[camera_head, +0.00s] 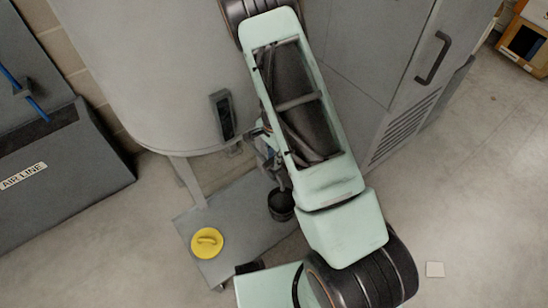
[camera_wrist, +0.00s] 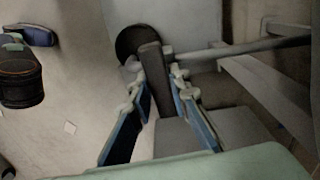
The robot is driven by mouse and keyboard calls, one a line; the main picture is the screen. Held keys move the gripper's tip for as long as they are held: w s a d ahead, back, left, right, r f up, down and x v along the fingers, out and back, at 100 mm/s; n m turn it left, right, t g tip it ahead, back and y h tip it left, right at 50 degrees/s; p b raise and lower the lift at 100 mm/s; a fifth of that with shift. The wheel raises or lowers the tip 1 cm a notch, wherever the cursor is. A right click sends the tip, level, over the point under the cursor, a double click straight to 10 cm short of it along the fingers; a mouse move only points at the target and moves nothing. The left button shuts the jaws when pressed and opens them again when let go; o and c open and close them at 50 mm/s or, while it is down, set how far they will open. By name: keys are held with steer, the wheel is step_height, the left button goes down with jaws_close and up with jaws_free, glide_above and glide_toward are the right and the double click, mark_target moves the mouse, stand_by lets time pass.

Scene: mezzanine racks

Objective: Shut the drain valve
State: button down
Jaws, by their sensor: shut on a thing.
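The drain valve's dark lever handle (camera_wrist: 152,82) stands between my gripper's fingers in the wrist view. My gripper (camera_wrist: 157,88) is shut on it, with one blue-backed finger on each side. A thin grey pipe (camera_wrist: 245,47) runs in from the right behind the handle's upper end. In the head view my gripper (camera_head: 270,158) is at the lower edge of the big grey tank (camera_head: 170,70). My pale green arm covers most of it there, and the valve and lever cannot be made out.
A dark round container (camera_head: 281,206) and a yellow round object with a handle (camera_head: 207,242) are on a grey plate (camera_head: 240,212) below the tank. A grey cabinet (camera_head: 375,45) stands right of my arm. An AIR LINE box (camera_head: 60,165) stands left.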

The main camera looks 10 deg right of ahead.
steer(key=shift+m, duration=0.6)
steer(key=c, duration=1.8)
jaws_free()
steer(key=shift+r, duration=0.1)
step_height(320, 180, up, 12)
